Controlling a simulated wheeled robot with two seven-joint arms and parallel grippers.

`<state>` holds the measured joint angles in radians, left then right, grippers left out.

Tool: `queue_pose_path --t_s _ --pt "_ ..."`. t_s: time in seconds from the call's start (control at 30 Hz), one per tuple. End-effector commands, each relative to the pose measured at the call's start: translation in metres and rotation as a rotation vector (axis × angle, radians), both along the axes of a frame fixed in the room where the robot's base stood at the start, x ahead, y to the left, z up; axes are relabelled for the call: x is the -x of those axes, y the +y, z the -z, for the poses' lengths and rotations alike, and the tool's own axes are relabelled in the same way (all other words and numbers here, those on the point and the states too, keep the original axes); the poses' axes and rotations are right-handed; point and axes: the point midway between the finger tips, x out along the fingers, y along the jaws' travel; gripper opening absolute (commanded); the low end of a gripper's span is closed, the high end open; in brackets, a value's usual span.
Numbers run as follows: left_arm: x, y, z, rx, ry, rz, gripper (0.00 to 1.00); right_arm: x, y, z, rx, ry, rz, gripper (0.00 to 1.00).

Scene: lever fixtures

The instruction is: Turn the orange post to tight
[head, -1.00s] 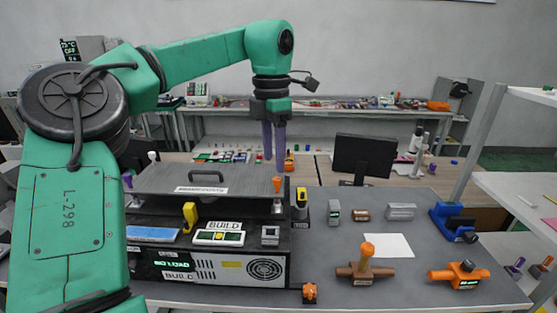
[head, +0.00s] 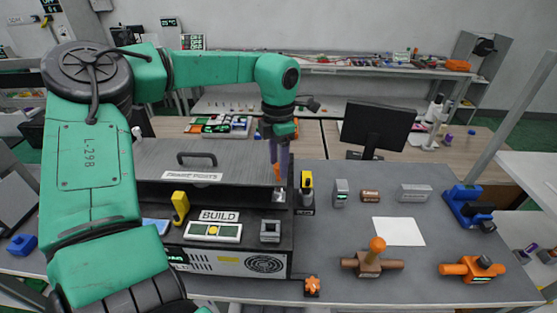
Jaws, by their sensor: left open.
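The orange post (head: 278,173) is a small upright post at the right end of the grey plate on the black machine, with a silver base (head: 279,196) below it. My left gripper (head: 279,160) points straight down, its purple fingers open at the top of the post. The fingers overlap the post in the head view and hide part of it; I cannot tell whether they touch it. Any mark for tight is too small to read. My right gripper is not in view.
A plate with a black handle (head: 197,159) lies left of the post. A yellow-and-black tool (head: 307,190) stands close on its right. A brown valve with an orange knob (head: 374,261) and an orange valve (head: 473,269) sit in front. White paper (head: 399,231) lies on the grey table.

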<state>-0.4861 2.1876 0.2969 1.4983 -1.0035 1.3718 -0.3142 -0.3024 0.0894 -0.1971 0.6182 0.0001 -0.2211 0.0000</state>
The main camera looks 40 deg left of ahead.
Motion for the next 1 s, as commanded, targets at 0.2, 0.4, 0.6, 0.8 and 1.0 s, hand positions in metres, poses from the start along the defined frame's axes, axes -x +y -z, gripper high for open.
queue_pose_path --t_s 0.2,0.4,0.6,0.8,1.0 --pt "0.000 0.000 0.016 0.001 -0.002 0.000 0.58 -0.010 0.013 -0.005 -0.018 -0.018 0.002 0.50" --pt "0.000 0.000 0.016 0.000 -0.001 0.000 0.47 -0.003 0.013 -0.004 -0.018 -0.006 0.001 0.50" --pt "0.000 0.000 0.016 0.000 -0.001 0.000 0.00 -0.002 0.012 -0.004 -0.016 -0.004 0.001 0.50" --pt "0.000 0.000 0.016 0.000 -0.002 0.008 0.00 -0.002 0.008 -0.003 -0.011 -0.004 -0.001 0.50" --pt "0.000 0.000 0.017 0.000 -0.002 0.059 0.00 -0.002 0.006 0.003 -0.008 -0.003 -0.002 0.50"
